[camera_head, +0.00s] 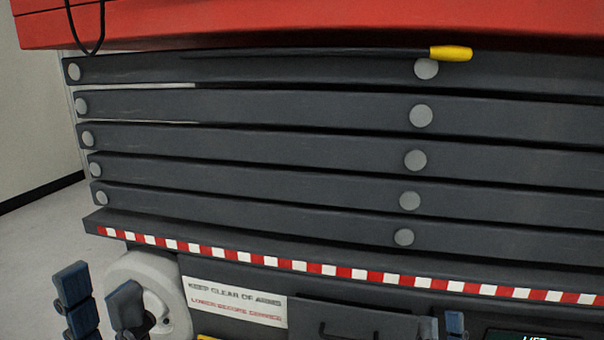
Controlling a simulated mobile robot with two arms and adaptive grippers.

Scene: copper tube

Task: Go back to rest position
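My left gripper (101,306) is at the bottom left, in front of the lift's lower part. Its two dark blue fingers stand apart with a gap between them, and nothing shows in the gap. Only a small blue tip of my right gripper (454,323) shows at the bottom edge, right of centre. The rest of it is cut off, so its opening cannot be judged. No copper tube is in view.
A large lift with stacked dark grey arms (260,140) fills the view under a red body (300,22). A yellow-ended rod (451,54) lies along the top arm. Below are a red-white striped edge (300,266), a warning sign (235,301) and a pale wheel (172,283).

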